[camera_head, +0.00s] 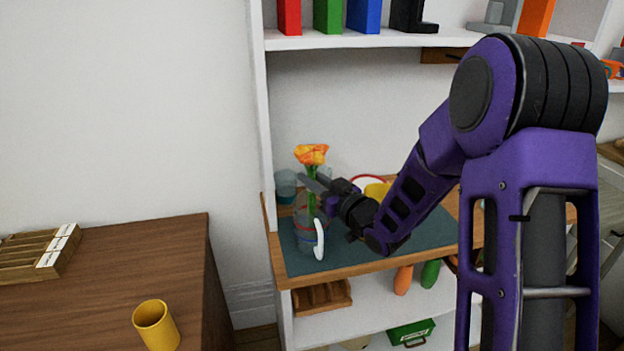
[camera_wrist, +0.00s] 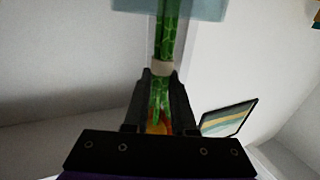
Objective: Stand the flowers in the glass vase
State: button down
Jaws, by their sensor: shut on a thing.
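The flowers (camera_head: 311,154) have orange-yellow blooms upright over green stems. My gripper (camera_head: 314,186) is shut on the stems, below the blooms, above the mat. In the wrist view, the green stems (camera_wrist: 170,40) run between the fingers of my gripper (camera_wrist: 161,85), with a pale band around them and orange blooms (camera_wrist: 158,128) near the palm. A clear glass vessel (camera_head: 305,226), seemingly the vase, stands on the mat below the flowers. Its outline is faint, so I cannot tell whether the stem ends are inside it. A pale blue see-through surface crosses the wrist view's top edge.
A white curved handle (camera_head: 319,239) shows beside the clear vessel. A bluish glass (camera_head: 285,187) stands behind left. A yellow thing (camera_head: 377,191) is behind my gripper. The dark mat (camera_head: 430,234) lies on the wooden shelf. A yellow cup (camera_head: 155,326) stands on the left table.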

jog(key=shift+f+b, duration=0.2)
jog(key=shift+b, duration=0.1)
jog(key=c, duration=0.7)
grip_release()
jog(key=shift+c, duration=0.2)
jog(key=shift+r, duration=0.1)
jog(key=shift+r+p, duration=0.25)
jog(key=shift+p, duration=0.2)
jog(key=v, duration=1.2)
jog(key=shift+f, duration=0.1)
